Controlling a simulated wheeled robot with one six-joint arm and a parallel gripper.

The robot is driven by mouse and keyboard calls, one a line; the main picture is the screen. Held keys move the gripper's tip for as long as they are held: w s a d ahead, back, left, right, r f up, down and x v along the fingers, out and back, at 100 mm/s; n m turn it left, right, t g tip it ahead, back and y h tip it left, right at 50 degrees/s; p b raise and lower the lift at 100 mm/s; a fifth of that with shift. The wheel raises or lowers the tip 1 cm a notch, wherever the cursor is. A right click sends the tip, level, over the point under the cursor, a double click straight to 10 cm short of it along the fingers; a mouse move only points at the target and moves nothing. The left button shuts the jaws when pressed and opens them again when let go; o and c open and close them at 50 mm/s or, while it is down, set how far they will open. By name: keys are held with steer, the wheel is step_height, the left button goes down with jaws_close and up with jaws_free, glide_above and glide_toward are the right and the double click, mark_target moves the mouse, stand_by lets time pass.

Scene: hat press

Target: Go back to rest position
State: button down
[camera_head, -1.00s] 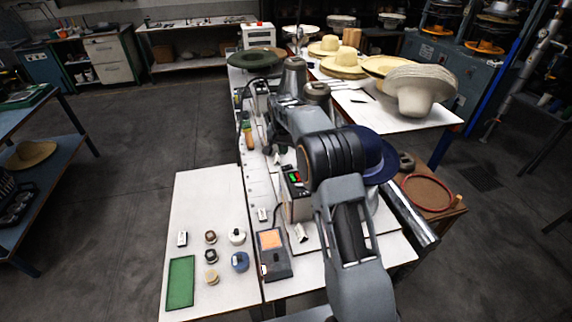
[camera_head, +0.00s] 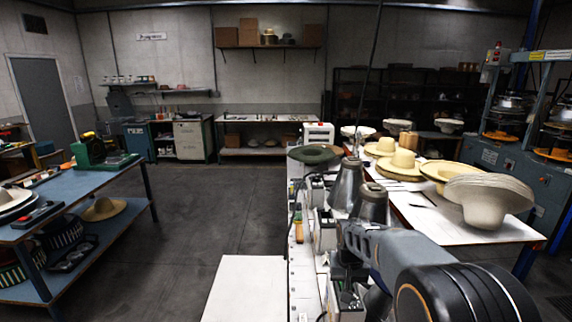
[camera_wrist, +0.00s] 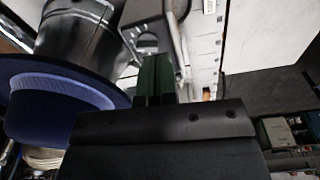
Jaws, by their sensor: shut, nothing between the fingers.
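My gripper (camera_wrist: 155,78) shows in the wrist view as dark green fingers pressed together, with nothing between them. A dark blue hat (camera_wrist: 60,108) is on the left of that view, beside and apart from the fingers. A grey metal form (camera_wrist: 78,32) stands above the hat in the picture. In the head view my arm fills the lower right, and my gripper cannot be made out there. The narrow white work table (camera_head: 250,285) lies to the left of my arm, and two grey metal cones (camera_head: 346,185) stand beyond it.
A white table at right holds straw hats (camera_head: 403,160) and a stack of pale hats (camera_head: 487,200). A green hat (camera_head: 314,154) is at the far end of the work table. A blue bench (camera_head: 75,210) is at left. The dark floor (camera_head: 195,215) between is clear.

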steer(key=s+r+t, duration=0.2)
steer(key=s+r, duration=0.1)
steer(key=s, duration=0.6)
steer(key=s+r+n+t, duration=0.1)
steer(key=s+r, duration=0.3)
steer(key=s, duration=0.6)
steer(key=shift+s+r+t, duration=0.25)
steer(key=shift+s+t, duration=0.05)
steer(key=shift+t, duration=0.2)
steer(key=shift+d, duration=0.1)
